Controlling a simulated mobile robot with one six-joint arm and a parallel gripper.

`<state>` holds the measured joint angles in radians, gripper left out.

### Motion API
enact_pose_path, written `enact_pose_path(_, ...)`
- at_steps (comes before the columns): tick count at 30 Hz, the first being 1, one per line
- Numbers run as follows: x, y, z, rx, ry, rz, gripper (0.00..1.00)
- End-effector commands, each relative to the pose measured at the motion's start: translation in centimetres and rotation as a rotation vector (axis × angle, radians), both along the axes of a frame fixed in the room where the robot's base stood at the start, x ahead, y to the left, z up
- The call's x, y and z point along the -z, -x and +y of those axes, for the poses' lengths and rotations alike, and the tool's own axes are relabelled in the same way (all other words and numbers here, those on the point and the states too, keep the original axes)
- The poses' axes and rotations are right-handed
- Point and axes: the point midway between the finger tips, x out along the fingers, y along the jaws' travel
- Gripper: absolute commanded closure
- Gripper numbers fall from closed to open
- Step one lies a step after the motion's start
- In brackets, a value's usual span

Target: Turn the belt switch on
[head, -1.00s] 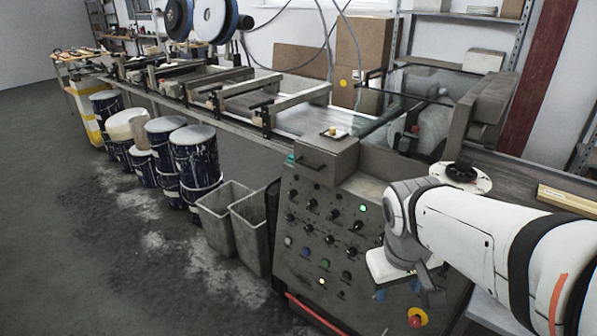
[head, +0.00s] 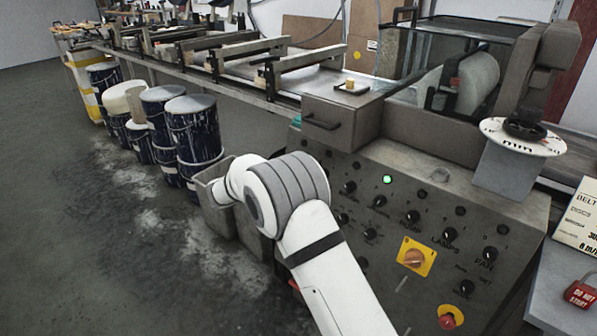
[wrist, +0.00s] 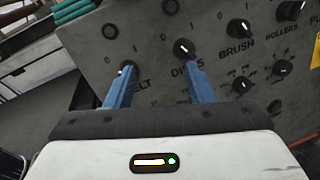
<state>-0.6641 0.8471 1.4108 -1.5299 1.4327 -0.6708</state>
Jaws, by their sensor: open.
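The belt switch (wrist: 127,66) is a small dark knob on the grey control panel (wrist: 85,40) in the wrist view. The label below it is partly covered and reads "ELT". My gripper (wrist: 157,64) is open, with two blue fingers pointing at the panel. Its left fingertip overlaps the belt switch, and I cannot tell whether it touches. Its right fingertip is just below the neighbouring knob (wrist: 185,48). The lamp (wrist: 110,31) above the belt switch is dark. In the head view my arm hides the gripper and the belt switch.
Several more knobs, including the brush knob (wrist: 240,27), sit to the right. A green lamp (head: 387,180) is lit. A red stop button (head: 450,317) and a red "do not start" tag (head: 580,292) are at lower right. Grey bins (head: 212,200) stand left of the panel.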

Motion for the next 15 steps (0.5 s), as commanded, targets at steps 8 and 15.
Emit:
enact_pose_path(8,3.1,-1.3,4.6,-0.097,0.142,-0.026,0.51)
enact_pose_path(15,3.1,-4.1,1.8,-0.09,0.144,-0.027,0.51)
